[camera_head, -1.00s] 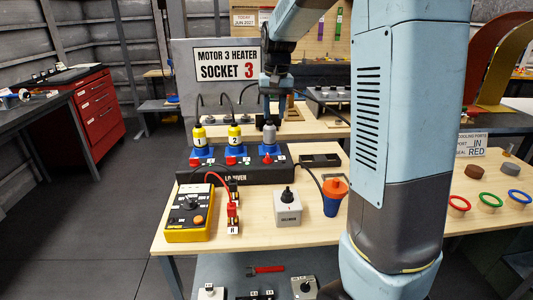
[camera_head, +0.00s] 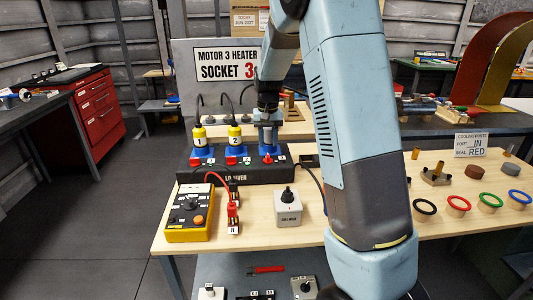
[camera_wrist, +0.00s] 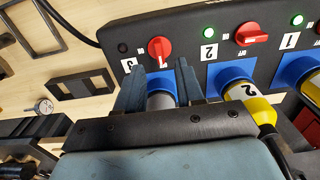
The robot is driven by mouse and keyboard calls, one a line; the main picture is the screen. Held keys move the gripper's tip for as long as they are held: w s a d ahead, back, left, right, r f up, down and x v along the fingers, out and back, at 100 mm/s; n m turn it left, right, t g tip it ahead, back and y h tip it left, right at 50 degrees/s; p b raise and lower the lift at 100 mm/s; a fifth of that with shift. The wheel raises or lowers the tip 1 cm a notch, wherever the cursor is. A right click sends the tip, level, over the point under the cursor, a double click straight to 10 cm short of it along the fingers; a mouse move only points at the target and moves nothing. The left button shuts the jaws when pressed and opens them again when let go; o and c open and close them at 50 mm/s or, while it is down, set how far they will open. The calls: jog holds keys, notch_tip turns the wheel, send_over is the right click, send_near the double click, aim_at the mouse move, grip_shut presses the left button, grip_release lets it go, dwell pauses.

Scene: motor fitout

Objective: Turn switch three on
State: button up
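Switch three is the red rotary knob (camera_wrist: 160,48) beside the "3" label on the black panel (camera_wrist: 185,22). It also shows in the head view (camera_head: 268,158). The lamp (camera_wrist: 122,48) at 3 is dark. A grey plug (camera_wrist: 160,101) stands in the blue socket at 3, behind the knob. My gripper (camera_wrist: 160,72) is open, with its fingers on either side of the grey plug; whether they touch it I cannot tell. In the head view my gripper (camera_head: 268,128) is over socket 3, apart from the knob.
Yellow plugs 1 (camera_head: 200,137) and 2 (camera_head: 235,137) stand to the left; the lamps (camera_wrist: 209,32) and (camera_wrist: 297,19) there are green. Bench to the right holds coloured rings.

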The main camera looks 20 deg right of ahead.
aim_at(268, 155)
jog(key=shift+f, duration=2.6)
grip_shut()
